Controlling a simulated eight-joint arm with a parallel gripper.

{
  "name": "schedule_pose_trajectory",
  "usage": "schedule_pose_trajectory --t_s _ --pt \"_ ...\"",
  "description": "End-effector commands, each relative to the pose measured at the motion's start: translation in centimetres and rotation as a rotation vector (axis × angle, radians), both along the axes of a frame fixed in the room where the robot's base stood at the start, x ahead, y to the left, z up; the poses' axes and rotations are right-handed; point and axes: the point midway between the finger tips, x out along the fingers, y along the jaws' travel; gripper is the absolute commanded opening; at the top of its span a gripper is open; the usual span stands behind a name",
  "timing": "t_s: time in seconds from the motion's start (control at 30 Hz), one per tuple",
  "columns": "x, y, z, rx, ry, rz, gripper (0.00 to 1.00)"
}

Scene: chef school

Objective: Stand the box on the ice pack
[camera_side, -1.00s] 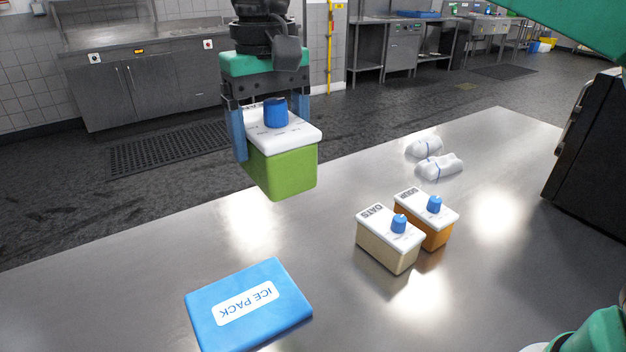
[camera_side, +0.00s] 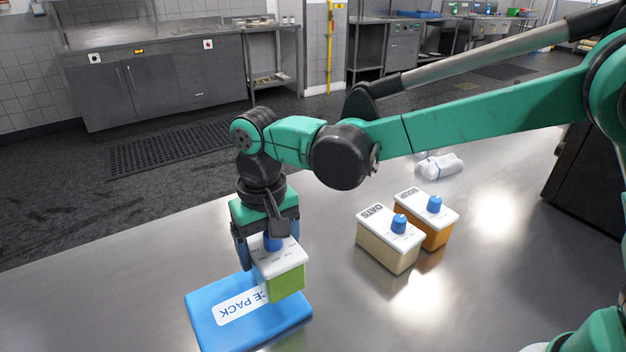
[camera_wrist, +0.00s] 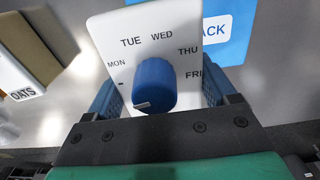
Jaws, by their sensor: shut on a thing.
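The box (camera_side: 287,285) is green with a white lid and a blue knob, and it is upright. My gripper (camera_side: 262,250) is shut on it from above, a blue finger at its side. In the side view the box overlaps the right far part of the blue ice pack (camera_side: 215,320), which lies flat on the table; I cannot tell whether they touch. In the wrist view the white lid (camera_wrist: 115,40) with day names and the knob (camera_wrist: 154,85) sits between my fingers, and part of the ice pack (camera_wrist: 228,45) shows beyond it.
A beige OATS box (camera_side: 385,250) and an orange box (camera_side: 436,236) with white lids and blue knobs stand to the right. White wrapped items (camera_side: 440,165) lie behind them. A dark appliance (camera_side: 590,190) stands at the right. The table's left front is clear.

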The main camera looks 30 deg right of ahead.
Motion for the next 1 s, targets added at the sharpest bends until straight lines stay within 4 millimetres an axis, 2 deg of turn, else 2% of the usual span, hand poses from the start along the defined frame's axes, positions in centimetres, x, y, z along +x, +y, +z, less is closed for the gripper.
schedule_pose_trajectory --t_s 0.3,0.67,0.7,0.77,1.0 --pt "0.0 0.0 -3.6 0.000 0.000 0.000 0.00" --pt "0.0 0.0 -3.9 0.000 0.000 0.000 0.00" --pt "0.0 0.0 -4.0 0.000 0.000 0.000 0.81" --pt "0.0 0.0 -4.0 0.000 0.000 0.000 0.98" --pt "0.0 0.0 -3.9 0.000 0.000 0.000 1.00"
